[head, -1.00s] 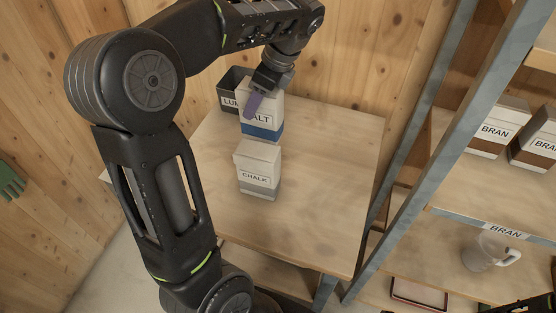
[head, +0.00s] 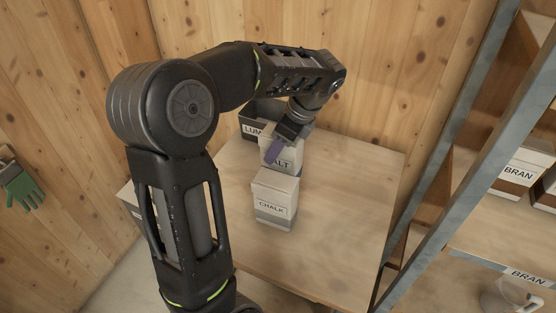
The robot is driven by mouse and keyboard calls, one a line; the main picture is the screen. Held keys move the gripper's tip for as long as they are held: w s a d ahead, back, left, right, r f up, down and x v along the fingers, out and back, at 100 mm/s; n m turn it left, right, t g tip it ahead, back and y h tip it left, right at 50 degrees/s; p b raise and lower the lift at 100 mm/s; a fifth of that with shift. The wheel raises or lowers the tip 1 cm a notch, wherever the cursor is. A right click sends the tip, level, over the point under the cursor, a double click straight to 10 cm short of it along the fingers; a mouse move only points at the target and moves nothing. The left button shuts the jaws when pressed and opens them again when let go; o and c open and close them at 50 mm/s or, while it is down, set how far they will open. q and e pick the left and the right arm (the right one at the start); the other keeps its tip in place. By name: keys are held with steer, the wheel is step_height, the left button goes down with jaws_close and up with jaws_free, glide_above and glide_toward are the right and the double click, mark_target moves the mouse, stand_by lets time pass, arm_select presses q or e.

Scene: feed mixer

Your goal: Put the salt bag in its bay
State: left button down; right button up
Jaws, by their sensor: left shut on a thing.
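The salt bag (head: 295,157) is pale, with a label of which "ALT" shows. It is at the back of the wooden table, behind the chalk bag. Its lower part is hidden by the chalk bag, so I cannot tell whether it touches the table. My right gripper is not in view. No bay marked for salt can be made out.
The chalk bag (head: 275,189) stands in front of the salt bag. A dark bin labelled "LUM" (head: 251,127) is behind it on the left. The table's right side (head: 350,205) is clear. A metal-post shelf with a bran bag (head: 520,172) and a jug (head: 505,298) stands right.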

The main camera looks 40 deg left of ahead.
mark_target(278, 161)
arm_select(q)
steer(key=shift+f, duration=2.45)
steer(key=shift+f, duration=0.1)
steer(key=c, duration=0.6)
jaws_free()
steer(key=shift+f, duration=0.1)
